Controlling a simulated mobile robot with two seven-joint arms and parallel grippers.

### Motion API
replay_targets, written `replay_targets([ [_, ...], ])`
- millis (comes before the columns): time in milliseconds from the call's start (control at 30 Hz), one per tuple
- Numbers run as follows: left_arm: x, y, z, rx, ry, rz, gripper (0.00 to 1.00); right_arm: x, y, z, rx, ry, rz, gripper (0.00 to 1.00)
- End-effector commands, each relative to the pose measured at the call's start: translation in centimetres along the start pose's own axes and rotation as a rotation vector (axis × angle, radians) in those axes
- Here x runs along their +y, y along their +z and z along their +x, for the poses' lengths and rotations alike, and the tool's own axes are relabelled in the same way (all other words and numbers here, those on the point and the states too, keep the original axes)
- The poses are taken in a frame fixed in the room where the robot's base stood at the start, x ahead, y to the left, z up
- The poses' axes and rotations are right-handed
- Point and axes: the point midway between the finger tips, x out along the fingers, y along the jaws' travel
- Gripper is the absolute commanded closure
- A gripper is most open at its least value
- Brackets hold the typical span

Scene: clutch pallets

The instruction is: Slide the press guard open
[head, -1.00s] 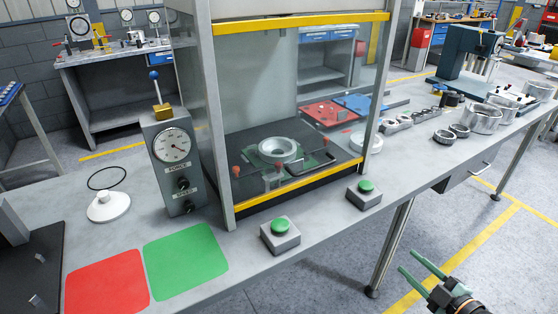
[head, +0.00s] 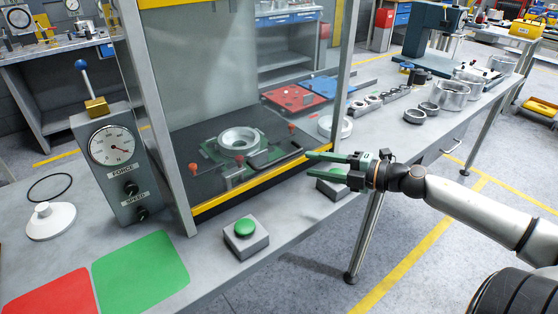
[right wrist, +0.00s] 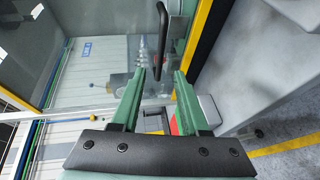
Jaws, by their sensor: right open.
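The press guard (head: 225,85) is a clear pane across the front of the press, with a yellow bar (head: 250,186) along the bottom of the opening. It looks lowered. Its black bar handle (head: 277,159) is low on the pane, and the handle also shows in the right wrist view (right wrist: 162,42). My right gripper (head: 315,165) is open and empty, just right of the handle in the head view. In the right wrist view the handle's near end lies between the green fingertips (right wrist: 159,75); I cannot tell the remaining gap. My left gripper is out of view.
One green button box (head: 246,236) stands before the press; another (head: 331,184) is partly hidden below my right gripper. A gauge box (head: 112,155) with a blue-knobbed lever stands left. Metal rings (head: 414,116) lie right along the bench.

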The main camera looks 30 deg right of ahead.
Motion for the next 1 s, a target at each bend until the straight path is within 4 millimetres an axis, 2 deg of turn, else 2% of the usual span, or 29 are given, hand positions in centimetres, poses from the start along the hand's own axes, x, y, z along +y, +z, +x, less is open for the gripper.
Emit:
replay_targets([
  [200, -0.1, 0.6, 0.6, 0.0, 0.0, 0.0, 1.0, 0.0, 0.0, 2.2, 0.001, 0.003, -0.002, 0.55],
  [567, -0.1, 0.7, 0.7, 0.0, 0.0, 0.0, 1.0, 0.1, 0.1, 5.0, -0.002, 0.004, -0.001, 0.55],
  [1000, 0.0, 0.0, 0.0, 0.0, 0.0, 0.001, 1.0, 0.2, 0.1, 8.5, -0.003, 0.005, 0.005, 0.55],
])
